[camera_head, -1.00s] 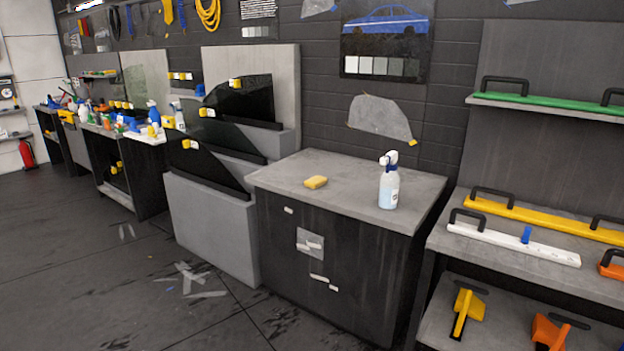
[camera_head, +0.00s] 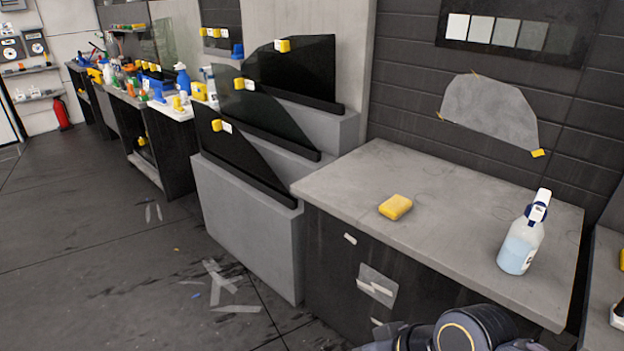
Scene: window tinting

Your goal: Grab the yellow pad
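The yellow pad (camera_head: 395,207) lies flat on the grey top of a dark cabinet (camera_head: 440,256), near its front left part. Nothing touches it. Part of one of my arms shows at the bottom edge, in front of the cabinet and below the pad. No gripper fingers are visible, and both grippers are out of view.
A spray bottle (camera_head: 521,238) with light blue liquid stands on the cabinet top, right of the pad. Left of the cabinet, a grey stepped stand (camera_head: 247,223) holds dark window panes. The floor (camera_head: 110,260) at left is mostly clear, with scraps of film.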

